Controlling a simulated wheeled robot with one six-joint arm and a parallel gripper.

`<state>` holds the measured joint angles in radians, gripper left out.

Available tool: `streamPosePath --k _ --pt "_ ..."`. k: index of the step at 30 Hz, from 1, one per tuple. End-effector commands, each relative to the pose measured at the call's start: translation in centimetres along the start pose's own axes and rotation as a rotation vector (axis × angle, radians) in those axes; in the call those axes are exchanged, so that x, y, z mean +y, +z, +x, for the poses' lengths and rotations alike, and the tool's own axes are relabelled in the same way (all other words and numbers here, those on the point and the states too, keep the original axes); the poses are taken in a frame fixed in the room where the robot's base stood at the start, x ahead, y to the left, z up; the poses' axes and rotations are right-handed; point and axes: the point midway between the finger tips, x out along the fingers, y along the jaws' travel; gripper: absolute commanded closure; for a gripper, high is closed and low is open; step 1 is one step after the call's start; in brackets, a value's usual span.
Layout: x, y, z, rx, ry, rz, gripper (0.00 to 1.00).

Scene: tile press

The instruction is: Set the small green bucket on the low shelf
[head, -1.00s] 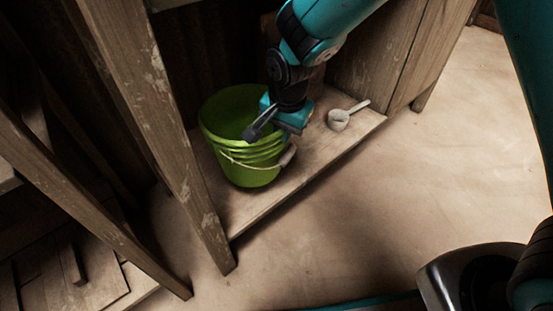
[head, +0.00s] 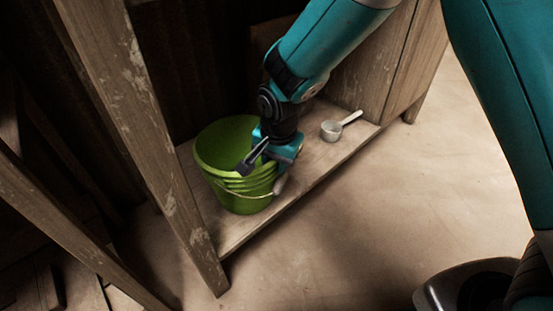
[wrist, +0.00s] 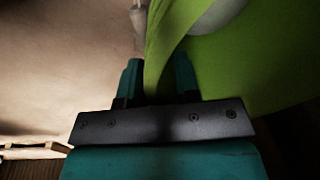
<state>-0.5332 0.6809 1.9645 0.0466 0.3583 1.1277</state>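The small green bucket (head: 243,203) is upright over the low shelf (head: 232,232), its base at or just above the boards; I cannot tell whether it touches. Its pale wire handle hangs at the front right. My gripper (head: 262,163) is at the right side of the bucket's rim. In the wrist view the green wall (wrist: 158,45) passes between the two teal fingers of my gripper (wrist: 158,78), which appear shut on it. The handle's grip shows beyond the left finger. The bucket's far base is hidden.
A small pale scoop (head: 331,130) lies on the shelf to the right of the bucket. A wooden post (head: 150,135) stands close to the bucket's left. A wooden side panel (head: 400,60) closes the shelf's right end. Open floor (head: 400,220) lies in front.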

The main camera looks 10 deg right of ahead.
Motion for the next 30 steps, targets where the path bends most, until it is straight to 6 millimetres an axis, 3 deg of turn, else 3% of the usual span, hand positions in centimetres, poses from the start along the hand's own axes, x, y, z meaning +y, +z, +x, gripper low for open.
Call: streamPosePath --k 8,11,21,30 --pt "-0.1 0.0 -0.4 0.001 -0.002 0.000 0.71" --pt "-0.1 -0.1 -1.8 0.001 -0.002 0.000 0.71" --pt "-0.1 -0.1 -9.3 0.001 -0.002 -0.001 0.71" --pt "-0.1 0.0 -12.3 0.000 -0.001 0.000 0.71"
